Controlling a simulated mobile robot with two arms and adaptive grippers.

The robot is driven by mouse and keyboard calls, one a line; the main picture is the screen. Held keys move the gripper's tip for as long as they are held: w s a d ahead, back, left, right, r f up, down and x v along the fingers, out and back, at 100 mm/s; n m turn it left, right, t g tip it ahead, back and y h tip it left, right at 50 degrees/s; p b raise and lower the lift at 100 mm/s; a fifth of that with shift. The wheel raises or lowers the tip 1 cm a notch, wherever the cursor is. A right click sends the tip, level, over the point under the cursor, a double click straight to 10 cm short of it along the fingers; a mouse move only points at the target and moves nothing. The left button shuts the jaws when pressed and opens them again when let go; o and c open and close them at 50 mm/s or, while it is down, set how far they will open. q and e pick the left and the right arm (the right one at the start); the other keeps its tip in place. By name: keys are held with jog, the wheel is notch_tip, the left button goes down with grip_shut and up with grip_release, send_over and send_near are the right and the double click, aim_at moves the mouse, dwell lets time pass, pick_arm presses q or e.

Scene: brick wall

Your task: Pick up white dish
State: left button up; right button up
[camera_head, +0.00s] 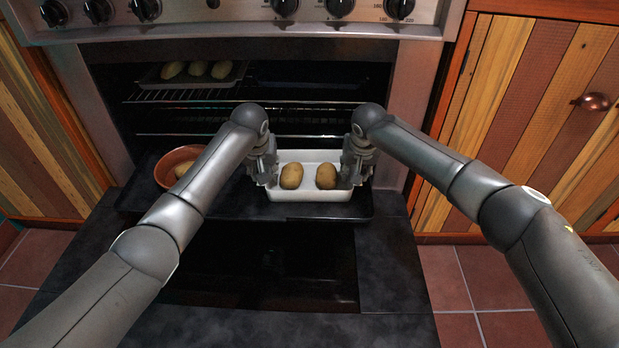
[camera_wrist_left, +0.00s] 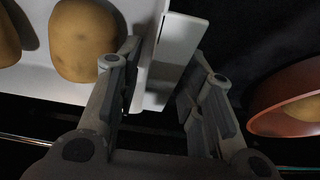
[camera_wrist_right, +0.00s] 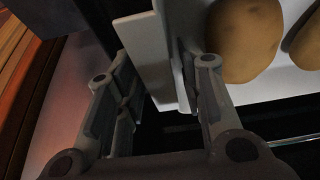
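The white dish (camera_head: 310,195) is a rectangular baking dish with two potatoes (camera_head: 291,176) (camera_head: 326,176) in it. It stands on the dark tray on the open oven door. My left gripper (camera_head: 263,172) is at the dish's left end. In the left wrist view its fingers (camera_wrist_left: 163,75) stand apart on either side of the dish's end wall and handle (camera_wrist_left: 180,50). My right gripper (camera_head: 357,168) is at the right end. In the right wrist view its fingers (camera_wrist_right: 158,75) likewise straddle the end wall and handle (camera_wrist_right: 148,60), with a gap between them.
A terracotta bowl (camera_head: 165,172) with a potato stands left of the dish on the dark tray (camera_head: 240,208). Inside the oven, a rack (camera_head: 190,95) carries a tray with several potatoes (camera_head: 197,68). Wooden cabinets flank the oven.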

pick_arm(q)
jog(key=shift+c, duration=0.2)
pick_arm(e)
jog(key=shift+c, duration=0.2)
pick_arm(q)
grip_shut()
pick_arm(e)
grip_shut()
pick_arm(q)
jog(key=shift+w, duration=0.1)
pick_arm(e)
jog(key=shift+w, duration=0.1)
